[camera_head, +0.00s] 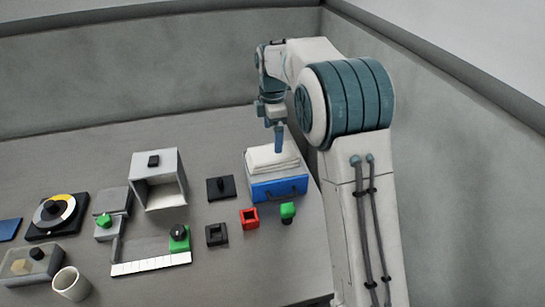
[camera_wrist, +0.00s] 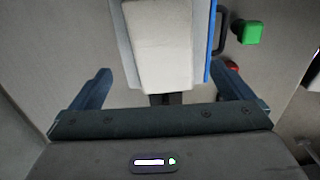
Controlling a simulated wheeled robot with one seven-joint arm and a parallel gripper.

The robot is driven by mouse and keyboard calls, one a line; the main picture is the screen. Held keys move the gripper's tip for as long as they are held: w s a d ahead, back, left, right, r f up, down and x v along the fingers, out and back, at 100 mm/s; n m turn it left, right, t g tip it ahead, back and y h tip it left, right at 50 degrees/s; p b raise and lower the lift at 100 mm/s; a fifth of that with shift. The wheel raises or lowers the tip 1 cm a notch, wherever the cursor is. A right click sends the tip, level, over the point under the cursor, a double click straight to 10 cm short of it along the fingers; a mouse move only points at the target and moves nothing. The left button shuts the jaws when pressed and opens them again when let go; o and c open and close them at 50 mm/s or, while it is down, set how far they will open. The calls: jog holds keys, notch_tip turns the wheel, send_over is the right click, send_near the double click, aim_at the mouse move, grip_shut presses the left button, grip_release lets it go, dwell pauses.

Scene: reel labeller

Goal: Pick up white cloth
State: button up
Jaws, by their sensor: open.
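The white cloth (camera_head: 270,159) lies folded on top of a blue-fronted box (camera_head: 279,189) with a dark handle, at the right of the table in the head view. In the wrist view the cloth (camera_wrist: 160,45) is a pale block at the top middle, with the blue edge of the box along its right side. My gripper (camera_head: 279,150) points down above the cloth in the head view. In the wrist view its two blue fingers (camera_wrist: 168,90) are wide apart, one on each side of the cloth's near end, with nothing between them gripped.
A green block (camera_head: 288,211) and a red square holder (camera_head: 249,218) stand in front of the box. A black plate with a knob (camera_head: 221,187) and an open grey housing (camera_head: 159,180) are to its left. A white cup (camera_head: 71,283) stands front left. Walls close the back and right.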

aim_at(272, 152)
jog(key=f, duration=0.5)
jog(key=f+p, duration=0.1)
jog(key=f, duration=0.2)
jog(key=shift+s+a, duration=0.1)
jog(key=shift+s, duration=0.15)
jog(key=shift+r, duration=0.1)
jog(key=c, duration=1)
